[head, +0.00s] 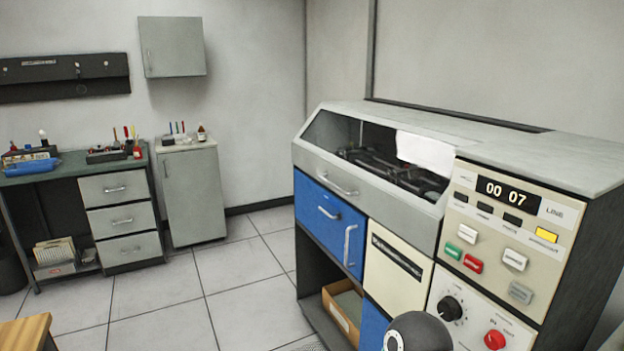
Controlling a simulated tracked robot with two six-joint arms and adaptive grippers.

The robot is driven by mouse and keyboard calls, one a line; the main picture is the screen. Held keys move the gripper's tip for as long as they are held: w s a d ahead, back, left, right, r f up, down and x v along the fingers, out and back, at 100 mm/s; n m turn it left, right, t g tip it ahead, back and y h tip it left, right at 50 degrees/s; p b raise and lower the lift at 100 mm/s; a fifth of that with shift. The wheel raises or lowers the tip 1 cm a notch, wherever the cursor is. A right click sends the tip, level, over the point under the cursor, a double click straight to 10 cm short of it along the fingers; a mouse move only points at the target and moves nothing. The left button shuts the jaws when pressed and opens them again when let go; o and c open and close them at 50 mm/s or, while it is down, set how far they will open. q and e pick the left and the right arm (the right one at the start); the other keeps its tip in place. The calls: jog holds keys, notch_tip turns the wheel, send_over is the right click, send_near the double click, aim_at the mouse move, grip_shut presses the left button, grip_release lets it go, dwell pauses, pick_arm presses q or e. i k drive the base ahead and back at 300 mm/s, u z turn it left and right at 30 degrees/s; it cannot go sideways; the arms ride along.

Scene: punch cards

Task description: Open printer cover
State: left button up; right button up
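The printer (575,160) is a large cabinet on the right of the head view, with a pale grey top. Its cover (385,207) is the sloping grey front with a window, and it looks closed. A metal bar handle (337,187) sits on the cover's lower left part. Dark mechanism (395,172) and white paper (425,152) show behind the window. Neither my left nor my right gripper is in view.
The control panel (505,240) reads 00 07, with several buttons and knobs. Blue doors (330,217) and an open box (345,308) are below the cover. A drawer bench (122,217) and grey cabinet (192,195) stand left. The tiled floor (235,285) between is clear.

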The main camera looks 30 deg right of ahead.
aim_at(333, 126)
jog(key=u, duration=0.05)
jog(key=i, duration=3.35)
jog(key=z, duration=2.5)
